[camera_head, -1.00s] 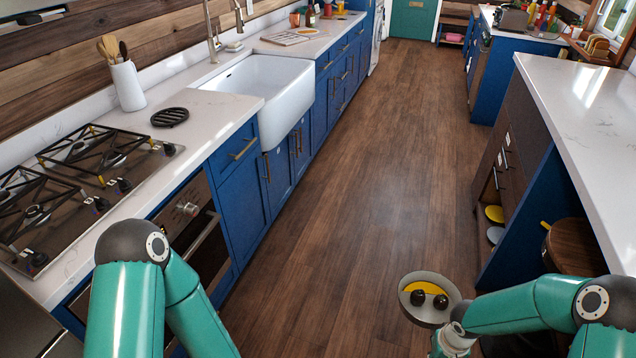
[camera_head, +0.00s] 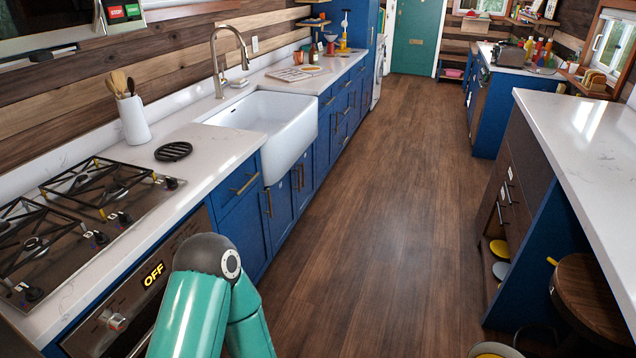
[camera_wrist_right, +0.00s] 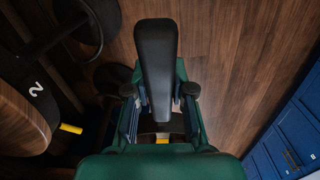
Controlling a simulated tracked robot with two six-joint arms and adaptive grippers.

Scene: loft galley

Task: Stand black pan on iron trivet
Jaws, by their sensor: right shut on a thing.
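The iron trivet (camera_head: 173,151) is a black, round, slatted disc. It lies flat on the white counter between the stove and the sink, with nothing on it. In the right wrist view my right gripper (camera_wrist_right: 158,100) is shut on a long black handle, which I take for the black pan's (camera_wrist_right: 156,55). It runs out between the fingers. The pan's body is hidden or out of frame. My right gripper is outside the head view, far from the trivet. My left arm shows at the bottom left of the head view, but its gripper is out of frame.
The gas stove (camera_head: 75,225) and a white utensil crock (camera_head: 132,118) flank the trivet; the white sink (camera_head: 270,125) is beyond. A wooden stool (camera_head: 595,290) stands under the right counter (camera_head: 590,130). A pale-rimmed round thing with yellow (camera_head: 495,351) shows at the bottom edge. The middle floor is clear.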

